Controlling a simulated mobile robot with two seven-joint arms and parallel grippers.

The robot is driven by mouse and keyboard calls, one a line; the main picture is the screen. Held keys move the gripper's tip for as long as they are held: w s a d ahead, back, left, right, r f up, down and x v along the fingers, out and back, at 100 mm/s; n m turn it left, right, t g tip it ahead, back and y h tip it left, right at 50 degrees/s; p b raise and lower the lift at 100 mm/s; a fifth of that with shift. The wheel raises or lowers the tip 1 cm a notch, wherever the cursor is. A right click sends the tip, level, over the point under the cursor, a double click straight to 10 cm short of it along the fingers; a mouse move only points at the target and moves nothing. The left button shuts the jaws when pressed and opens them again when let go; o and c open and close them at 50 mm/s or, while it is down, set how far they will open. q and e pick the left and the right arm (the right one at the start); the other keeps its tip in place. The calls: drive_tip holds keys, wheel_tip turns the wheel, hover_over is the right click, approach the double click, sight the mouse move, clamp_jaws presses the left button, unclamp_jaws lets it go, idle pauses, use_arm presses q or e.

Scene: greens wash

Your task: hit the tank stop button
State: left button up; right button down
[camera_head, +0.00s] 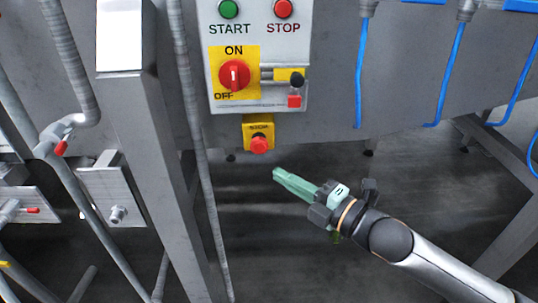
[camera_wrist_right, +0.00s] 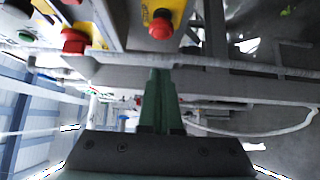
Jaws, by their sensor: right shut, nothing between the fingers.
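The red STOP button (camera_head: 283,9) is at the upper right of a grey control panel (camera_head: 262,60) in the head view, beside the green START button (camera_head: 229,9). Below the panel, a small yellow box carries another red button (camera_head: 259,145); a red button on a yellow box (camera_wrist_right: 160,27) also shows at the top of the right wrist view. My right gripper (camera_head: 276,174) has green fingers, shut and empty. It is below and slightly right of the lower red button, apart from it, pointing up and left. My left gripper is not in view.
The panel also has a red ON/OFF rotary switch (camera_head: 234,76) on a yellow plate and a small lever lock (camera_head: 296,80). A steel post (camera_head: 150,130) and pipes stand to the left. Blue hoses (camera_head: 450,75) hang at the right. Open floor lies below the panel.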

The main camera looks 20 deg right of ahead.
sight(255, 149)
drive_tip(key=shift+w+a+p, duration=0.15)
drive_tip(key=shift+w+p, duration=0.05)
drive_tip(key=shift+w, duration=1.05)
drive_tip(key=shift+w+a+p, duration=0.15)
drive_tip(key=shift+w+a, duration=0.05)
drive_tip(key=shift+w, duration=1)
drive_tip(key=shift+w+a+p, duration=0.15)
drive_tip(key=shift+w+p, duration=0.05)
drive_tip(key=shift+w, duration=1.05)
